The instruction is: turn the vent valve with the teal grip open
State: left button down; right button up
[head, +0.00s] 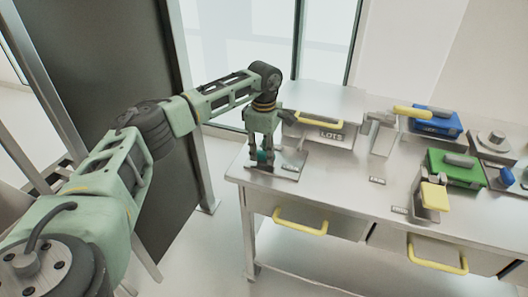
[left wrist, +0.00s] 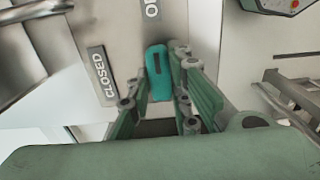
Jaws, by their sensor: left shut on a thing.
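The teal grip (head: 265,156) of the vent valve stands on a metal plate (head: 289,168) at the left end of the steel bench. My left gripper (head: 262,158) reaches down onto it from above, its fingers shut around it. In the left wrist view the teal grip (left wrist: 158,72) sits between the green fingers (left wrist: 160,88). A CLOSED label (left wrist: 102,72) lies left of the grip. Another label (left wrist: 152,8), cut off at the top edge and starting with O, lies just beyond the grip's end. The fingers and palm hide the valve's lower part. My right gripper is out of view.
A blue device (head: 435,123), a green device (head: 455,168) and a yellow-gripped lever (head: 434,195) stand to the right. Bench drawers have yellow handles (head: 302,219). The bench's front middle is mostly clear.

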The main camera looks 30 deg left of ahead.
aim_at(264, 152)
pick_arm(q)
jog(key=shift+r, duration=0.1)
dwell(0.3)
jog(key=c, duration=1.6)
grip_release()
notch_tip(264, 152, up, 12)
jog(key=shift+f, duration=0.1)
